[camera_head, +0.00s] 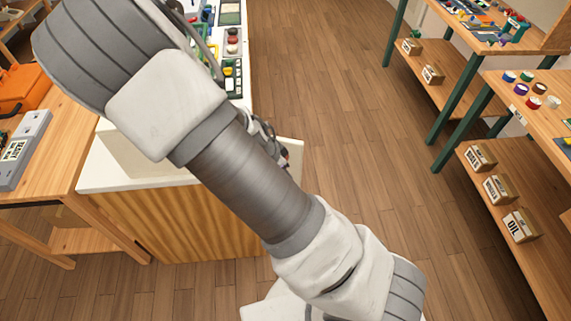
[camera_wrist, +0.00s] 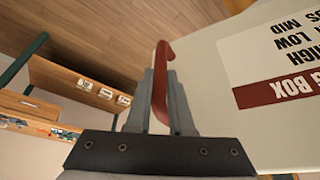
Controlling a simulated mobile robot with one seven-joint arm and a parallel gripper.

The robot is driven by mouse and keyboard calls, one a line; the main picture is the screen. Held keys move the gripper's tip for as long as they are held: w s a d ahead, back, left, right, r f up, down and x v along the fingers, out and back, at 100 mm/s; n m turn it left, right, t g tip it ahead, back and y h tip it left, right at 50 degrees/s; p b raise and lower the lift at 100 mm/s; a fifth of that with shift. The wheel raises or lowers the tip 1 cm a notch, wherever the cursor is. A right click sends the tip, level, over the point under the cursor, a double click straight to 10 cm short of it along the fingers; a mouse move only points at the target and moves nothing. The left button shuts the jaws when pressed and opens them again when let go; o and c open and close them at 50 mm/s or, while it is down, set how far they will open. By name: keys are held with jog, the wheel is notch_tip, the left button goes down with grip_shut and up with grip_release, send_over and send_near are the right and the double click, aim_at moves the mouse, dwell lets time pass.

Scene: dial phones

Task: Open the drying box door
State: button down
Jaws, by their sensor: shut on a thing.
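The drying box (camera_wrist: 215,72) shows in the wrist view as a pale panel on the right, with a dark red band and printed words that appear upside down. A red curved handle (camera_wrist: 161,52) stands at the panel's left edge. My gripper (camera_wrist: 162,88) is shut on this handle, one grey finger on each side. In the head view, a cream box (camera_head: 130,155) sits on the counter, mostly hidden behind my arm. My gripper is mostly hidden there too. I cannot tell how far the door stands from the box.
The box stands on a wood-fronted counter (camera_head: 180,225) with a pale top. A wooden bench (camera_head: 50,165) with an orange case (camera_head: 22,88) is at left. Shelves with several labelled cartons (camera_head: 500,190) stand at right. The wooden floor (camera_head: 350,150) between is clear.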

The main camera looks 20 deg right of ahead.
dwell(0.4)
jog(key=c, duration=1.1)
grip_release()
jog(key=shift+a, duration=0.1)
jog(key=shift+r, duration=0.1)
jog(key=p+v, duration=0.5)
jog(key=v, duration=1.2)
jog(key=shift+s+a+r, duration=0.1)
